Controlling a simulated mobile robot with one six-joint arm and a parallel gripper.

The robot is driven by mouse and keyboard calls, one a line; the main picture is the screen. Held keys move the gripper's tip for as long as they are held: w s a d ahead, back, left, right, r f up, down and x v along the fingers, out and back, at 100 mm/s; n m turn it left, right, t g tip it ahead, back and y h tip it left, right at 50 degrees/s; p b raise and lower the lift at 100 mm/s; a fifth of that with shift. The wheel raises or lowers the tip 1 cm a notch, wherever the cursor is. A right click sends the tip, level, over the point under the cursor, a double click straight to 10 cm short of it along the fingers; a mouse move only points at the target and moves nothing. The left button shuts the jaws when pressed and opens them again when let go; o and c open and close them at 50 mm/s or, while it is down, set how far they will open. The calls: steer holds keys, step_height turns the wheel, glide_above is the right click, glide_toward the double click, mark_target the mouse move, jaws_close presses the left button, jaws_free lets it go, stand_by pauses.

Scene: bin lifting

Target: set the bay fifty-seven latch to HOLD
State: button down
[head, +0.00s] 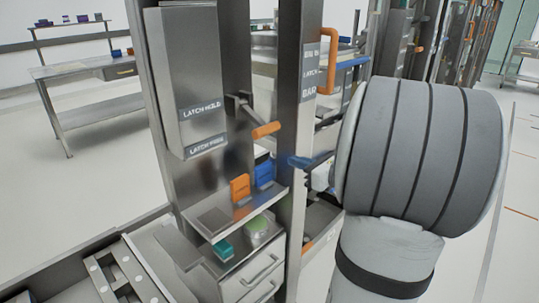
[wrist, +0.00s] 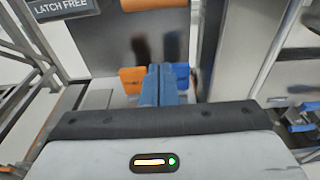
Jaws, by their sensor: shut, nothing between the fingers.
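The latch lever has a grey arm and an orange grip (head: 266,130) and sticks out from a steel panel, angled down to the right. The orange grip also shows at the top edge of the wrist view (wrist: 146,4). Left of it, a steel box (head: 185,70) bears a LATCH HOLD label (head: 201,109) above a LATCH FREE label (head: 208,145). The LATCH FREE label is in the wrist view too (wrist: 62,6). I cannot tell which label the lever lines up with. My gripper (head: 297,162) has its blue fingers shut and empty, below and right of the grip, apart from it.
Below the lever, a shelf (head: 215,226) holds an orange bin (head: 240,187) and a blue bin (head: 264,173). A steel post (head: 300,120) stands right of the lever, with a partly readable label and another orange handle (head: 328,62). A bench (head: 90,70) stands back left.

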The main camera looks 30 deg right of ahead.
steer(key=b+x, duration=0.1)
steer(key=x, duration=0.9)
steer(key=r, duration=0.2)
steer(key=s+r, duration=0.1)
steer(key=r, duration=0.1)
steer(key=shift+s+d+p, duration=0.1)
steer(key=shift+d+p, duration=0.1)
steer(key=shift+p, duration=0.1)
